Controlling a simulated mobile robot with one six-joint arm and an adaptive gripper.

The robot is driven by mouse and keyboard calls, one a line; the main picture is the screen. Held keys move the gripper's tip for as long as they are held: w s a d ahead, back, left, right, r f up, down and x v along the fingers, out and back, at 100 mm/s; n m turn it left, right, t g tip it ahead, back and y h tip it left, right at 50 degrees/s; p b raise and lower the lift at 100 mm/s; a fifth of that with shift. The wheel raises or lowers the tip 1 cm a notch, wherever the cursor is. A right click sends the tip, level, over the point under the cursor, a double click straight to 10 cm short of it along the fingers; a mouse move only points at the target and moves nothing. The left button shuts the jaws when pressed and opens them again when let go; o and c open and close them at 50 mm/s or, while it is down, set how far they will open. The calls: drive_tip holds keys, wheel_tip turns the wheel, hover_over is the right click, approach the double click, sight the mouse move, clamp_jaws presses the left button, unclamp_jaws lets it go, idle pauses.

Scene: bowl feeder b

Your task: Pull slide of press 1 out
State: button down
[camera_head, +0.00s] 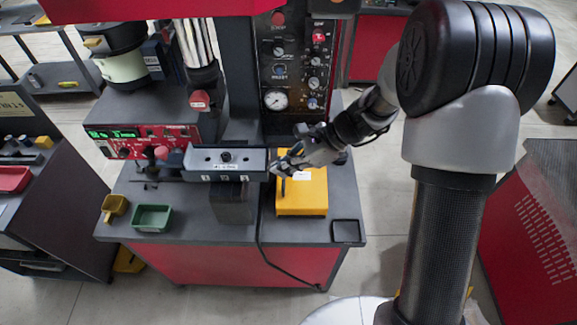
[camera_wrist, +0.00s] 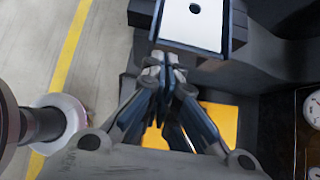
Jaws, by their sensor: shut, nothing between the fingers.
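The slide (camera_head: 200,162) of the press is a long pale grey block with a dark knob and a small label, lying crosswise at the front of the machine. In the wrist view its light plate (camera_wrist: 180,25) with a dark hole shows at the top, in a dark frame. My gripper (camera_head: 275,172) is at the right end of the slide. In the wrist view my gripper (camera_wrist: 162,62) has its fingertips together just below the frame's near end, with nothing held. I cannot tell whether the fingertips touch the slide.
A yellow box (camera_head: 302,195) stands on the dark table below my gripper. A green bin (camera_head: 152,218), a small yellow bin (camera_head: 114,208) and a black tray (camera_head: 346,231) lie near the front edge. A control panel (camera_head: 293,65) rises behind. A red control unit (camera_head: 142,142) stands left.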

sight(265, 168)
drive_tip(key=shift+a, duration=0.1)
drive_tip(key=a, duration=0.5)
drive_tip(key=shift+w, duration=0.1)
drive_tip(key=shift+d, duration=0.2)
